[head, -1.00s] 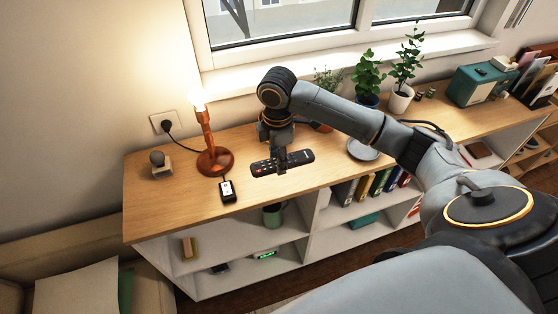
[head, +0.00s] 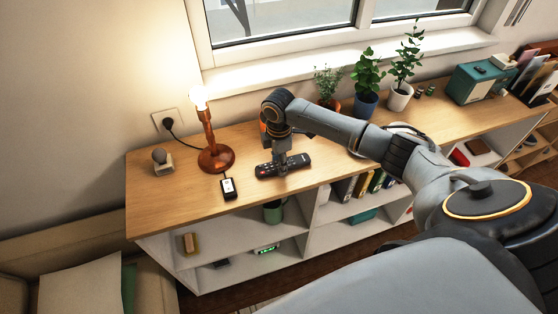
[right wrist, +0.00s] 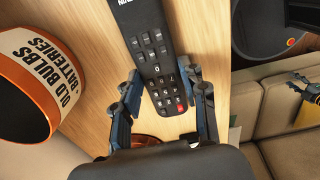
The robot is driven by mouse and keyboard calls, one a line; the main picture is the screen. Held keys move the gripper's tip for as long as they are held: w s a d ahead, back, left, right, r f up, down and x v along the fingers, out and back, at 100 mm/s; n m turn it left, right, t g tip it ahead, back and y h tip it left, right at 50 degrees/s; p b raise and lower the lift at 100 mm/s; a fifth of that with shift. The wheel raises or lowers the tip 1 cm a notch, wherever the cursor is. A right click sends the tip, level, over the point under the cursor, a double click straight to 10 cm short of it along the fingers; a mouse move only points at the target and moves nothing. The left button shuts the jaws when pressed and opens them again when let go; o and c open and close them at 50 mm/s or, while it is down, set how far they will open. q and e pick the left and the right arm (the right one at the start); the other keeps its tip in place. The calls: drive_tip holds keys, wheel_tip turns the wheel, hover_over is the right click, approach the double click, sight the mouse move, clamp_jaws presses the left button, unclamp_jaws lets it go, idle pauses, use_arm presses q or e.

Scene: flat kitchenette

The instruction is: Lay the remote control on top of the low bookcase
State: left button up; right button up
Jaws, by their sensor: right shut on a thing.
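My right gripper (head: 282,168) points down and is shut on the remote. In the right wrist view the remote (right wrist: 158,55) runs between the two fingers of the gripper (right wrist: 163,100), its keys facing the camera.
A bin labelled for old bulbs and batteries (right wrist: 38,75) is close beside the gripper. Potted plants (head: 366,100) stand behind. Wood at the front left is clear.

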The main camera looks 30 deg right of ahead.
drive_tip(key=shift+f, duration=0.1)
drive_tip(key=o, duration=1.2)
wheel_tip(320, 180, up, 12)
drive_tip(key=shift+r+b, duration=0.15)
drive_tip(key=shift+b, duration=0.75)
